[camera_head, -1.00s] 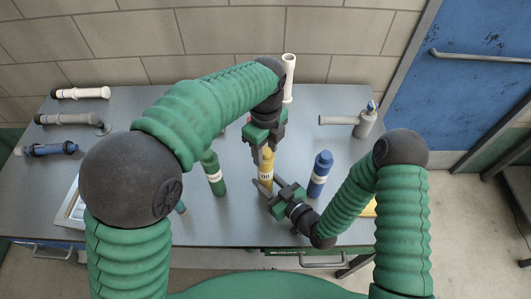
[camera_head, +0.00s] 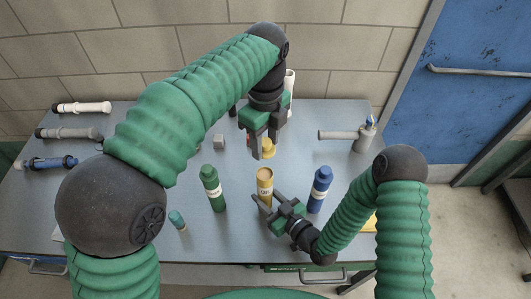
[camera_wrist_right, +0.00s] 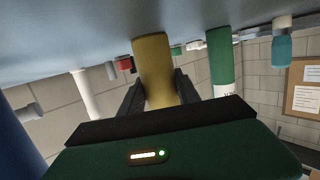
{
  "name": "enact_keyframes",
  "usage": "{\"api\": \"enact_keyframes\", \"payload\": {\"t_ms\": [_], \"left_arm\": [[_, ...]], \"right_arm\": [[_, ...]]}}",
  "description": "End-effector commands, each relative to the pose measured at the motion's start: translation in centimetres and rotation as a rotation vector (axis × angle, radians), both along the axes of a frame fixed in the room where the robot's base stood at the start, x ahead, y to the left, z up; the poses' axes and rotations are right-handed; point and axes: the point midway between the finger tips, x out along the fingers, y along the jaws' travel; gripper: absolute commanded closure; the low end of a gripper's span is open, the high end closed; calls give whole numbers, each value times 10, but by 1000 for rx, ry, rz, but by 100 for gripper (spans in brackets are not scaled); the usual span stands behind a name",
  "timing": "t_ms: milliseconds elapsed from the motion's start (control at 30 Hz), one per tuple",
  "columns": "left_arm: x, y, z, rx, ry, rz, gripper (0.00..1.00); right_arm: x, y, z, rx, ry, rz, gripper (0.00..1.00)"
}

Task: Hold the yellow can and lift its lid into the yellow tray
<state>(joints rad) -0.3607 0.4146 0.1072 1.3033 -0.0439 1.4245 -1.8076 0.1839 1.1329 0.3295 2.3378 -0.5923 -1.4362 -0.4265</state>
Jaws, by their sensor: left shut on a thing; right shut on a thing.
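The yellow can (camera_head: 265,187) stands upright on the table with its top uncovered. My right gripper (camera_head: 268,201) is shut around it from the front right; the right wrist view shows the can (camera_wrist_right: 154,70) between both fingers. My left gripper (camera_head: 264,147) is shut on the yellow lid (camera_head: 269,150), holding it above and apart from the can. The lid is partly hidden by the fingers. A strip of the yellow tray (camera_head: 371,222) shows at the right, mostly hidden behind my right arm.
A green bottle (camera_head: 212,187) stands left of the can and a blue bottle (camera_head: 319,190) right of it. A small teal bottle (camera_head: 177,218) is at front left. Several pipes lie along the left edge. A grey pipe fitting (camera_head: 362,135) stands at back right.

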Motion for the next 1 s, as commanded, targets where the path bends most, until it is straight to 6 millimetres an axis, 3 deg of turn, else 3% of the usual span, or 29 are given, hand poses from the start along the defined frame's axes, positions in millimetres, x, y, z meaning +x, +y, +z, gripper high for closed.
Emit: {"api": "enact_keyframes", "payload": {"t_ms": [233, 267, 433, 767, 1000], "left_arm": [[0, 0, 4, 0, 0, 0, 100], [0, 0, 4, 0, 0, 0, 100], [0, 0, 3, 0, 0, 0, 100], [0, 0, 3, 0, 0, 0, 100], [0, 0, 3, 0, 0, 0, 100]], "right_arm": [[0, 0, 1, 1, -2, 0, 97], [0, 0, 1, 1, -2, 0, 60], [0, 0, 0, 1, -1, 0, 38], [-1, -1, 0, 0, 0, 0, 36], [-33, -27, 8, -1, 2, -2, 36]]}}
